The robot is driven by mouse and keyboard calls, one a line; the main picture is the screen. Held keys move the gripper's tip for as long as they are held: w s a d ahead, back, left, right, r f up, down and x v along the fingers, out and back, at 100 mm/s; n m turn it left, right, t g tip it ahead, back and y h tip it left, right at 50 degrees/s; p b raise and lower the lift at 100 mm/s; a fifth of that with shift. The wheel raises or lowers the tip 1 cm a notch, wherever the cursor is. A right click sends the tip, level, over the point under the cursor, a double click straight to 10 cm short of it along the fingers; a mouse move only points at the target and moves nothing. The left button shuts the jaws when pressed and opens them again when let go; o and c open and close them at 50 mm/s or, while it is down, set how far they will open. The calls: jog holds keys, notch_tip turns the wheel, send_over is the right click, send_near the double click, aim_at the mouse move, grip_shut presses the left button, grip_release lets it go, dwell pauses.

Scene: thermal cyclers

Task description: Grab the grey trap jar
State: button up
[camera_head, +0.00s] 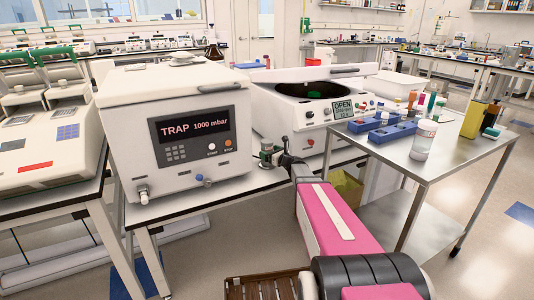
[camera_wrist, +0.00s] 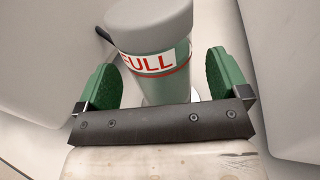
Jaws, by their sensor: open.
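The grey trap jar (camera_wrist: 150,30) stands upright in the wrist view, with a grey lid and a white label with red bands reading "FULL". My gripper (camera_wrist: 168,78) is open, its two green pads on either side of the jar's lower part. I cannot tell whether either pad touches it. The dark bar of my gripper hides the jar's base. In the head view my gripper (camera_head: 272,155) is at the bench edge between two white machines, with a small part of the jar (camera_head: 266,145) beside it.
The white TRAP unit (camera_head: 180,120), reading 1000 mbar, stands close left of my gripper. A white centrifuge (camera_head: 310,105) showing OPEN stands behind right. A steel cart (camera_head: 440,150) with blue racks and bottles is at right. White walls flank the gripper closely in the wrist view.

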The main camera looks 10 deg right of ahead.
jog(key=shift+x, duration=1.15)
jog(key=c, duration=1.2)
